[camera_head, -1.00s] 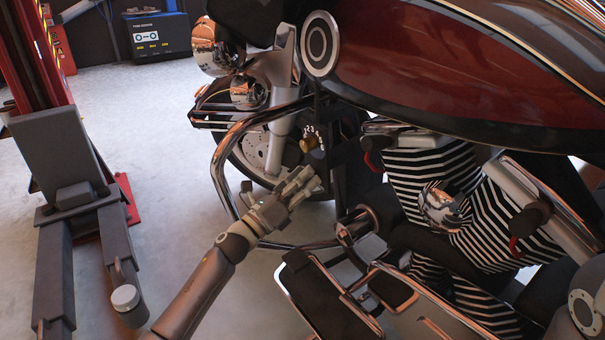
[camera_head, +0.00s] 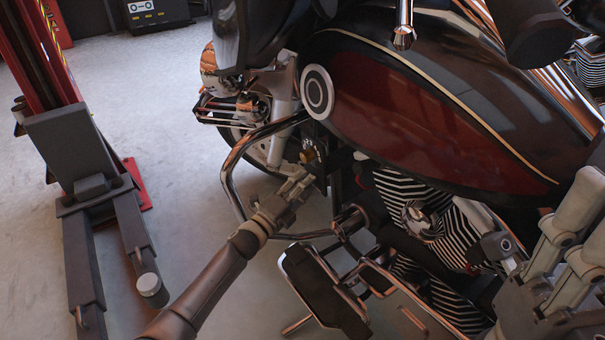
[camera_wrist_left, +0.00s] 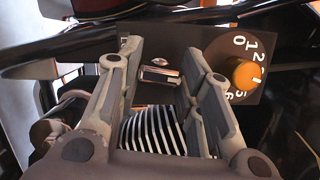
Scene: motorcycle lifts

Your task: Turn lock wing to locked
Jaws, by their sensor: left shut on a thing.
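My left gripper (camera_head: 303,180) reaches to a dark panel beside the motorcycle's front frame. In the left wrist view its two fingers (camera_wrist_left: 161,66) stand on either side of a small shiny metal lock wing (camera_wrist_left: 160,76), and the gripper is shut on it. The wing lies roughly level across the panel (camera_wrist_left: 190,42) in that view. A letter like "L" shows at the panel's left edge; other marks near the wing are hidden by the fingers. My right gripper (camera_head: 578,215) is at the right of the head view, away from the panel; its opening is unclear.
An orange knob (camera_wrist_left: 242,73) with a numbered dial sits beside the wing on the same panel. A chrome crash bar (camera_head: 232,190) curves close to my left arm. The red tank (camera_head: 420,110) overhangs the panel. A grey-and-red lift post (camera_head: 75,150) stands at left, with open floor between.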

